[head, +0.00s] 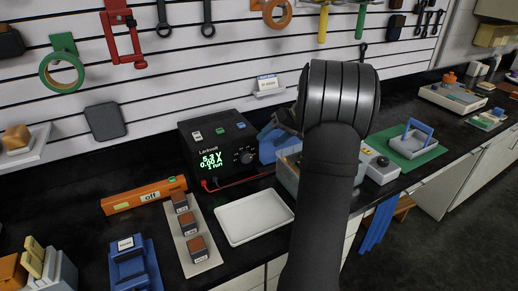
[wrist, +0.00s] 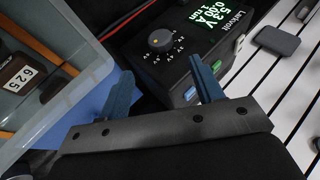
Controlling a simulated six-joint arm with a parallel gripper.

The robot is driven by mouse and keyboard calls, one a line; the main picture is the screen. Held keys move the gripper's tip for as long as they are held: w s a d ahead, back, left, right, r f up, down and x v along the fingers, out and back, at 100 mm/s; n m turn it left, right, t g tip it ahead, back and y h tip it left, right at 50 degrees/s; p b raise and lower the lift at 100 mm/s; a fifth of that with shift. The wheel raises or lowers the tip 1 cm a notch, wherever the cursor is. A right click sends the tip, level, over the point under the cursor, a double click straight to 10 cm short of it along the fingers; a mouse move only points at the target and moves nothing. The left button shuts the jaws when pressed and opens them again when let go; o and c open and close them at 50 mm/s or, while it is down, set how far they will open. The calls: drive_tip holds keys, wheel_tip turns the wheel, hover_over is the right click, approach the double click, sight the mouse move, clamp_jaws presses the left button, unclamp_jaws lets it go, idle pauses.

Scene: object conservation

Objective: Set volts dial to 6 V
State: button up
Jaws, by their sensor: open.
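The black power supply (head: 217,148) stands on the dark counter against the slatted wall. Its green display (head: 210,159) appears to read about 5.3 V. The volts dial, a dark round knob (wrist: 159,41) with an orange mark, sits beside the display in the wrist view, with scale marks around it. The knob also shows on the front panel in the head view (head: 245,157). My gripper (wrist: 164,84) is open, its two blue fingers apart and nothing between them. The knob lies beyond the fingertips, roughly in line with the gap. In the head view my arm mostly hides the gripper.
A clear bin (wrist: 52,70) lies close to the left finger in the wrist view. A red lead (head: 245,180) runs from the supply's front.

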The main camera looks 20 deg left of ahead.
sight(248, 160)
drive_tip(key=v, duration=0.6)
drive_tip(key=shift+d+r, duration=0.2)
drive_tip(key=s+a+f+m+t+y, duration=0.3)
drive_tip(key=s+a+f+m+y, duration=0.45)
drive_tip(key=s+m+y, duration=0.2)
drive_tip(key=s+d+f+m+t+h, duration=0.1)
drive_tip(key=s+d+f+m+t, duration=0.1)
drive_tip(key=m+t, duration=0.1)
drive_tip(key=s+d+f+m+t+h, duration=0.2)
drive_tip(key=d+m+t, duration=0.1)
drive_tip(key=m, duration=0.3)
drive_tip(key=s+d+f+m+t+h, duration=0.2)
drive_tip(key=d+f+m+t, duration=0.1)
drive_tip(key=m+t, duration=0.2)
drive_tip(key=shift+d, duration=0.1)
drive_tip(key=x, duration=1.7)
drive_tip(key=shift+w, duration=0.2)
